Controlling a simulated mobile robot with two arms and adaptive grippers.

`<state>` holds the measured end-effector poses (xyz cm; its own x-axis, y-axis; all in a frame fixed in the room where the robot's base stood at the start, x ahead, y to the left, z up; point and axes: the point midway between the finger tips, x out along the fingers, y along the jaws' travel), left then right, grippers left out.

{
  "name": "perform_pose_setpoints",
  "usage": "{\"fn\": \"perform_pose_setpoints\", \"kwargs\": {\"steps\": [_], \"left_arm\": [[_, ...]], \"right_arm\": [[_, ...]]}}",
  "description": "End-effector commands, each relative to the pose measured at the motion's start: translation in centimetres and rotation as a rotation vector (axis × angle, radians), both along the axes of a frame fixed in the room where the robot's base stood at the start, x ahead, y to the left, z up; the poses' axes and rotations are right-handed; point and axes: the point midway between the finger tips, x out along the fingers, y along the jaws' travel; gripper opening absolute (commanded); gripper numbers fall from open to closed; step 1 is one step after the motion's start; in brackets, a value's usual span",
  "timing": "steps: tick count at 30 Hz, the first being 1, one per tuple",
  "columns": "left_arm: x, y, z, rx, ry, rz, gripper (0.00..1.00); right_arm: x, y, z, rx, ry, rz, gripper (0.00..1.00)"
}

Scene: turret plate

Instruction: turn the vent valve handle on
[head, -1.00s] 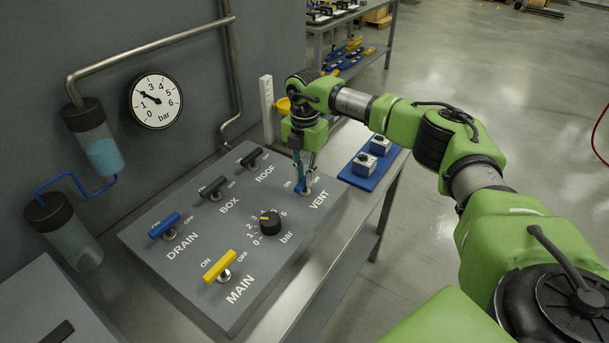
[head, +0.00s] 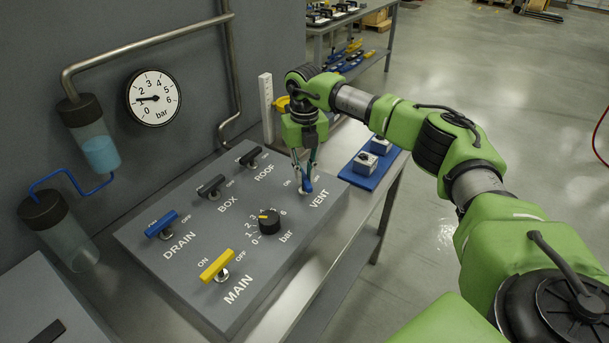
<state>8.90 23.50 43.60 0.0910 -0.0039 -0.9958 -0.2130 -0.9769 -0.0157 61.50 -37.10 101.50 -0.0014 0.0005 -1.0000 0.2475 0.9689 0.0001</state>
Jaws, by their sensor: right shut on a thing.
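The vent valve (head: 307,185) is at the right end of the grey sloping panel (head: 190,263), beside the VENT label. Its handle is blue and mostly hidden between the fingers. My right gripper (head: 305,180) comes down on it from above and is shut on this handle. The ON mark shows just left of the fingers; the OFF mark is hidden, so I cannot tell the handle's exact angle. My left gripper is not in view.
The panel also holds the yellow MAIN handle (head: 215,266), blue DRAIN handle (head: 162,224), dark BOX (head: 211,186) and ROOF (head: 251,157) handles, and a black knob (head: 269,221). The pressure gauge (head: 154,98) reads near 1 bar. A blue tray (head: 365,178) stands right of the panel.

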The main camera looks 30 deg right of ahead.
Motion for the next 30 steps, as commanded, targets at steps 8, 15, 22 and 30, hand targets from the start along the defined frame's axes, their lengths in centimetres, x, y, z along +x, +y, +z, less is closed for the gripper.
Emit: {"fn": "perform_pose_setpoints", "kwargs": {"steps": [8,15,22,30], "left_arm": [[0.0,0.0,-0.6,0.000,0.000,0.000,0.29],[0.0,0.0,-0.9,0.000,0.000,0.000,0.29],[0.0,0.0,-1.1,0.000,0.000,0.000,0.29],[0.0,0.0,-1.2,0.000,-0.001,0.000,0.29]], "right_arm": [[0.1,0.0,0.1,0.000,-0.005,0.260,0.00],[0.2,0.0,0.2,-0.001,-0.006,0.452,0.00],[0.2,-0.1,0.2,-0.001,-0.007,0.578,0.00],[0.2,-0.1,0.3,-0.002,-0.007,0.647,0.00]]}}
